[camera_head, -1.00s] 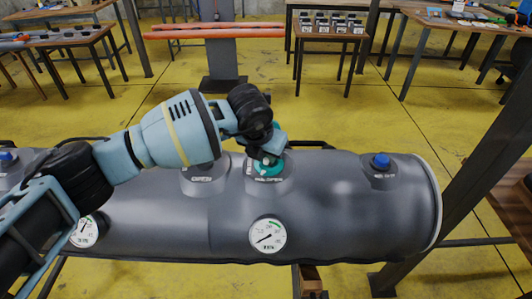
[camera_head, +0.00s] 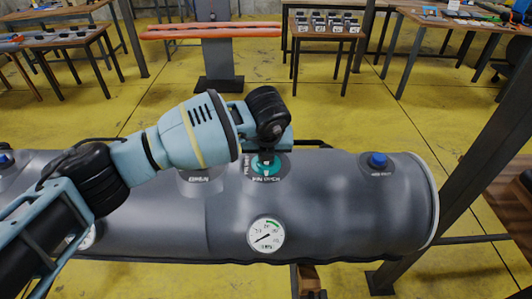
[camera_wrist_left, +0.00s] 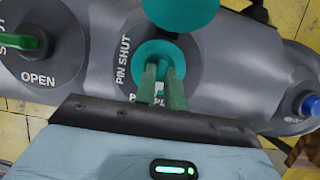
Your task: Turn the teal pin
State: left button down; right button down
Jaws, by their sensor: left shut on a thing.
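The teal pin (camera_head: 265,166) sits in a round valve patch on top of the grey inflatable tube. My left gripper (camera_head: 265,158) comes down over it from above and is shut on it. In the left wrist view, the fingers (camera_wrist_left: 162,88) pinch the pin's middle inside a teal ring (camera_wrist_left: 137,60). A "PIN SHUT" label shows at the left of the ring. A second label is partly hidden behind my gripper. A larger teal round piece (camera_wrist_left: 181,12) shows at the top of that view. My right gripper is not in view.
The grey tube (camera_head: 340,215) carries a pressure gauge (camera_head: 266,234) and a blue cap (camera_head: 378,160). A patch marked OPEN with a green handle (camera_wrist_left: 30,42) lies left of the pin. A dark post (camera_head: 478,150) stands at the right. Tables stand behind.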

pick_arm(q)
jog(key=c, duration=1.5)
grip_release()
jog(key=shift+r, duration=0.1)
jog(key=v, duration=0.7)
jog(key=shift+s+r, duration=0.15)
jog(key=shift+r, duration=0.2)
